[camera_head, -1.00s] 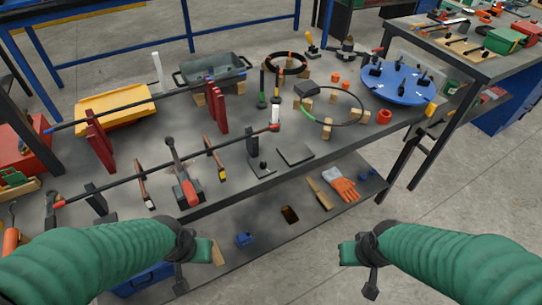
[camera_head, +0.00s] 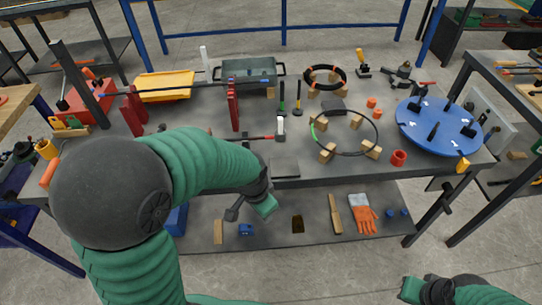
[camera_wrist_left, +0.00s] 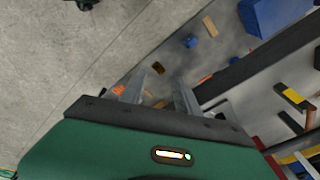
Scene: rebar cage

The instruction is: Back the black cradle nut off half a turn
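I cannot make out for certain which part is the black cradle nut. Black fittings stand on the blue round plate (camera_head: 440,125) at the right of the bench, and red upright supports (camera_head: 233,105) carry a long dark bar (camera_head: 185,90). My left gripper (camera_head: 252,207) is in front of the bench's near edge, over the lower shelf, apart from these. Its two fingers stand apart and empty in the left wrist view (camera_wrist_left: 160,92). My left arm hides the left front of the bench. My right gripper (camera_head: 415,290) is at the bottom right, partly cut off.
The floor in front right is clear.

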